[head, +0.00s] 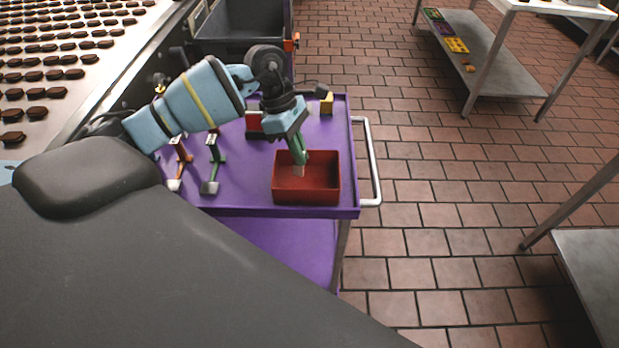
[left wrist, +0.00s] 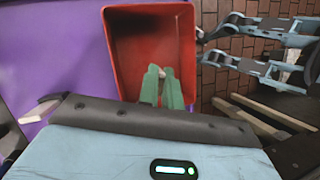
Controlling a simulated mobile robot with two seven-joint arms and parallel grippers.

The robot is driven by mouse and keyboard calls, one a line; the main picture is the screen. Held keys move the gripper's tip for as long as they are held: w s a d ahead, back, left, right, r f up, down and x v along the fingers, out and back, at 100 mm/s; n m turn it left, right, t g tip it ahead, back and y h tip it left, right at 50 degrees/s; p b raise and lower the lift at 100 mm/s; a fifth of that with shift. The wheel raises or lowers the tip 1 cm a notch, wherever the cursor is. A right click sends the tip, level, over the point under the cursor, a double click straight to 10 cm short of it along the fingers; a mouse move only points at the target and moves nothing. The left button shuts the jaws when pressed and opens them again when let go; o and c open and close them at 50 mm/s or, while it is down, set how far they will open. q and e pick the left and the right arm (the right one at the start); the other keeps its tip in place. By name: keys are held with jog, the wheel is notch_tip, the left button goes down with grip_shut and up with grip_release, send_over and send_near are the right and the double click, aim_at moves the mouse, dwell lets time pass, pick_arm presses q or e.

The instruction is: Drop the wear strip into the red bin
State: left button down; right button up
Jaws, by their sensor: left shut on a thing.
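My left gripper (head: 299,160) points down over the red bin (head: 324,197), with its green fingers at the left part of the bin's opening. It is shut on a small pale grey piece (head: 298,171), which looks like the wear strip. In the left wrist view the green fingers (left wrist: 162,88) are close together over the near end of the red bin (left wrist: 119,70). A grey piece shows at their tips, partly hidden by them. I cannot tell whether it touches the bin floor. The visible bin floor looks empty.
The bin stands at the front right of the purple cart (head: 240,180), near the metal handle (head: 375,160). An orange-handled tool (head: 180,155) and a green-handled tool (head: 214,165) are to its left. A yellow block (head: 326,104) is behind. Tiled floor lies right.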

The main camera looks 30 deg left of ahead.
pick_arm(q)
jog(key=c, duration=1.5)
grip_release()
jog(key=v, duration=0.7)
jog(key=shift+a+r+b, duration=0.2)
jog(key=shift+r+b, duration=0.15)
jog(key=shift+b, duration=0.05)
